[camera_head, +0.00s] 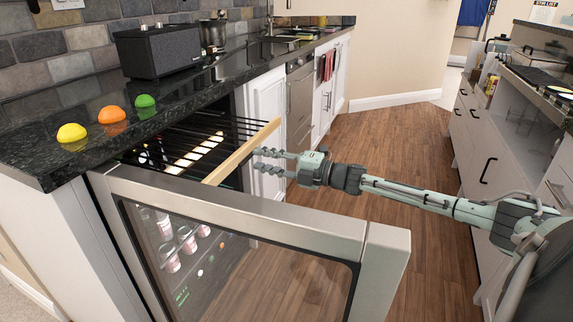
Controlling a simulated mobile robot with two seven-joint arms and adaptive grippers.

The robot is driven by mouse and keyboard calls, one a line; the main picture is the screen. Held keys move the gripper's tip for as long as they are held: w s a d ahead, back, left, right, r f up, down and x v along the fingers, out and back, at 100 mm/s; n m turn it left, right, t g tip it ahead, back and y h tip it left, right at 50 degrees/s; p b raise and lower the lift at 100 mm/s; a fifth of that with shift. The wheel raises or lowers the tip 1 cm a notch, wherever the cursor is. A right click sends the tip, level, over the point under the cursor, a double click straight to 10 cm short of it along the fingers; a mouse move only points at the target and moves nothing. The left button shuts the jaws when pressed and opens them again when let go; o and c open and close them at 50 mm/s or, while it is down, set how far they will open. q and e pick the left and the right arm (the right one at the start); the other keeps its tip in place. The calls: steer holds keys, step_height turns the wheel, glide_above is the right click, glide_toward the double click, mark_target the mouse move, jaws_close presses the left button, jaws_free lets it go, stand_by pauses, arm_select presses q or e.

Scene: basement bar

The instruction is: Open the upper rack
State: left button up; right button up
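The fridge under the counter has its glass door (255,270) swung open toward me. Its upper rack (243,152), black wires with a pale wooden front bar, sticks out past the cabinet opening. My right gripper (259,160) comes in from the right, its two dark fingers apart with a gap between them. The fingertips are close to the outer side of the wooden bar, near its middle; I cannot tell whether they touch it. Nothing shows between the fingers. My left gripper is not in view.
The dark countertop (190,107) above the rack holds a black speaker (160,52) and yellow, orange and green rounded pieces. Pink-labelled bottles (168,257) show through the door glass. Wooden floor (395,145) is free between the counters.

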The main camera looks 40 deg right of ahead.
steer(key=v, duration=1)
stand_by(0.4)
